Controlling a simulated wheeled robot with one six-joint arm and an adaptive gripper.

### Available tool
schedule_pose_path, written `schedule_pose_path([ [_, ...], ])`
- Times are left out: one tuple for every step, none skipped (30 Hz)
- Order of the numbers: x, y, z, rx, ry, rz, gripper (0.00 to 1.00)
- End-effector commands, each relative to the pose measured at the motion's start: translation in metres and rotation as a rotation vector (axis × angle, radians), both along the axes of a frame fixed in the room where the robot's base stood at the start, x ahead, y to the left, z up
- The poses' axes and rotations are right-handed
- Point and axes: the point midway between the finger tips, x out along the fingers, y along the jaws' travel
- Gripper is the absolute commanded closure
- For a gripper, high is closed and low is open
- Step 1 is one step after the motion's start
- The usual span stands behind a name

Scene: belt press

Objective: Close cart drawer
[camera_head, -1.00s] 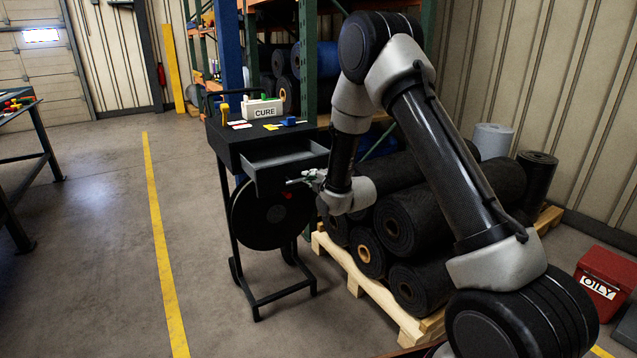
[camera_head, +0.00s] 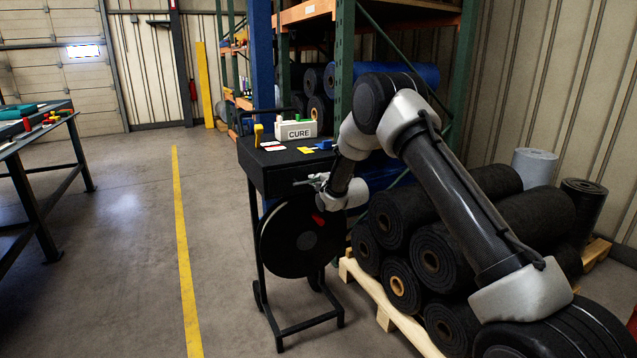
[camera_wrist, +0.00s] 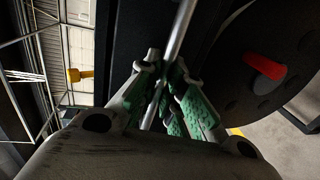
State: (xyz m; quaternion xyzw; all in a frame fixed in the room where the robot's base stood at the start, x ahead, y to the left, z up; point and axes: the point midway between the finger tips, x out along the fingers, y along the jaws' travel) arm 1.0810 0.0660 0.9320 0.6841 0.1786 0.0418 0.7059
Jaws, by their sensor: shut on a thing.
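The black cart (camera_head: 258,178) stands left of my arm, with a dark reel on its lower frame. Its drawer, in the front just below the top, looks flush with the cart body; no open tray shows. My gripper (camera_head: 316,182) is at the drawer front. In the wrist view, the green-padded fingers of my gripper (camera_wrist: 165,80) are shut around the silver bar handle (camera_wrist: 181,28). My arm and gripper hide part of the drawer front.
A box marked CURE (camera_head: 297,130) and small items sit on the cart top. Black rolls (camera_head: 440,255) lie on a wooden pallet (camera_head: 385,305) to the right. A workbench (camera_head: 40,137) stands at far left. The floor left of the cart is clear.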

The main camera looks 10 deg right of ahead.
Motion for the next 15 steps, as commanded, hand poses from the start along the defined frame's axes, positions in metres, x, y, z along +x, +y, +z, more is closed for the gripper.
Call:
schedule_pose_path([
  [-0.0004, -0.0007, -0.0011, -0.001, 0.002, -0.001, 1.0],
  [-0.0004, -0.0007, -0.0011, -0.001, 0.002, -0.001, 1.0],
  [-0.0004, -0.0007, -0.0011, -0.001, 0.002, -0.001, 0.87],
  [-0.0004, -0.0007, -0.001, -0.001, 0.002, -0.001, 0.82],
  [-0.0004, -0.0007, -0.0011, -0.001, 0.002, -0.001, 0.76],
  [-0.0005, -0.0006, -0.001, -0.001, 0.002, -0.001, 0.69],
  [-0.0006, -0.0006, -0.0011, -0.001, 0.002, -0.001, 0.68],
  [-0.0005, -0.0006, -0.001, -0.001, 0.002, -0.001, 0.68],
  [-0.0005, -0.0006, -0.001, -0.001, 0.002, -0.001, 0.68],
  [-0.0005, -0.0006, -0.001, -0.001, 0.002, 0.0, 0.68],
  [-0.0005, -0.0006, -0.001, -0.001, 0.002, 0.0, 0.68],
  [-0.0006, -0.0005, -0.001, -0.001, 0.002, 0.0, 0.68],
  [-0.0006, -0.0005, -0.001, -0.001, 0.002, 0.0, 0.68],
  [-0.0006, -0.0005, -0.001, -0.001, 0.002, 0.0, 0.68],
  [-0.0009, -0.0006, -0.0008, -0.001, 0.002, 0.0, 0.68],
])
